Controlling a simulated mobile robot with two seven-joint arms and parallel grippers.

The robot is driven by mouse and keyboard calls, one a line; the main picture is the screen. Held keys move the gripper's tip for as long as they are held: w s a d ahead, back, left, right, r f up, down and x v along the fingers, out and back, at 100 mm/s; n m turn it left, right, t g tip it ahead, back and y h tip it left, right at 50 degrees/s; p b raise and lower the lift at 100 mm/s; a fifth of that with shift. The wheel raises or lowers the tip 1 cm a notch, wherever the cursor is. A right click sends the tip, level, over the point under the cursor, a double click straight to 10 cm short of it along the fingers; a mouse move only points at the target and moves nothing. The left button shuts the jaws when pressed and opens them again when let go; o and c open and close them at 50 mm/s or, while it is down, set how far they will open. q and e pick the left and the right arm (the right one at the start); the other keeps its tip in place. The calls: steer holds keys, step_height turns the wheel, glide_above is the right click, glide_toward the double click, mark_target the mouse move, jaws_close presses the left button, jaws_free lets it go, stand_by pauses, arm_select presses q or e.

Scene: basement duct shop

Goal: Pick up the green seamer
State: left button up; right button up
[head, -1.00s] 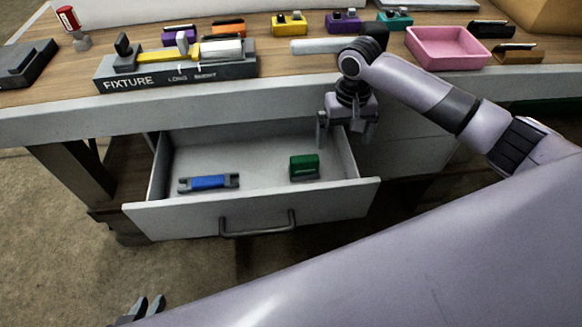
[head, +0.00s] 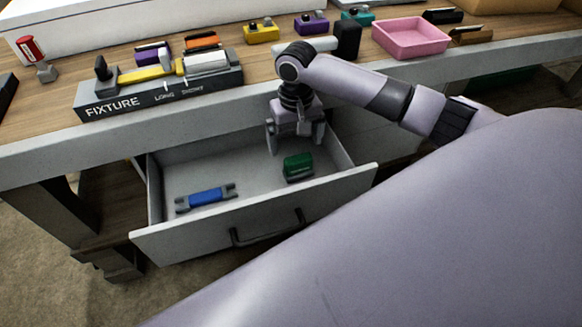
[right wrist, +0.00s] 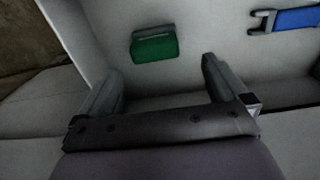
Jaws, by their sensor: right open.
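The green seamer (head: 298,167) lies on the floor of the open drawer (head: 240,225), toward its right side. It also shows in the right wrist view (right wrist: 154,47), ahead of the fingers and between their lines. My right gripper (head: 295,146) is open and empty, above the back right part of the drawer. In the head view it is just behind and above the seamer, not touching it. In the right wrist view both fingers (right wrist: 163,80) are spread apart. My left gripper is not in view.
A blue tool (head: 206,198) lies in the drawer's left part. Above the drawer is the workbench, with a FIXTURE block (head: 160,95), a pink tray (head: 412,38) and several coloured tools. The drawer's walls stand around the seamer.

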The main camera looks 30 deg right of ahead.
mark_target(299, 158)
steer(key=f, duration=0.2)
steer(key=f+b, duration=0.1)
steer(key=f, duration=0.1)
steer(key=f+b, duration=0.1)
steer(key=f, duration=0.2)
steer(key=shift+s+d+f, duration=0.1)
steer(key=shift+s+d, duration=0.2)
steer(key=shift+d, duration=0.05)
steer(key=c, duration=1.1)
